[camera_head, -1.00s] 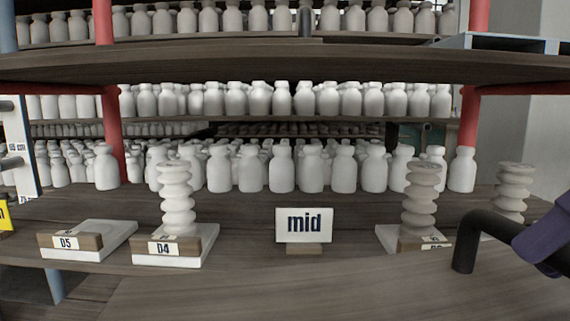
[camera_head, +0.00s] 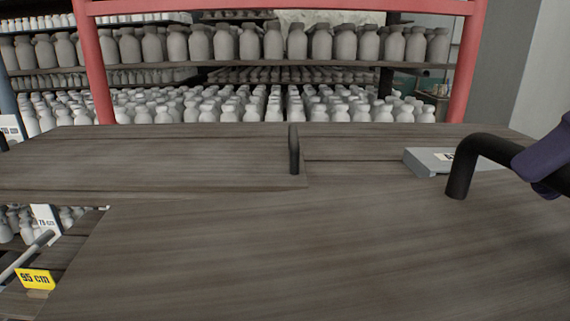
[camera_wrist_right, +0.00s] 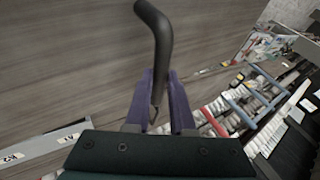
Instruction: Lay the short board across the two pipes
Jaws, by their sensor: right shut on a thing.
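A wide wooden board (camera_head: 320,245) fills the foreground of the head view, and I take it to be the short board. A black bent handle (camera_head: 461,175) stands at its right. My right gripper (camera_head: 540,170), with purple fingers, is shut on this handle; the right wrist view shows the handle (camera_wrist_right: 160,35) between the fingers (camera_wrist_right: 162,95). A second wooden board (camera_head: 150,160) lies beyond at the left, with a black handle (camera_head: 293,150) near its right end. I cannot tell which pipes are the two pipes, or whether the board touches anything below. My left gripper is not in view.
Red frame posts (camera_head: 92,65) and (camera_head: 463,65) stand behind, with rows of pale bottles (camera_head: 250,42) on shelves. A grey labelled slab (camera_head: 428,160) lies at the right. A yellow "95 cm" tag (camera_head: 36,279) shows at lower left, beside a gap.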

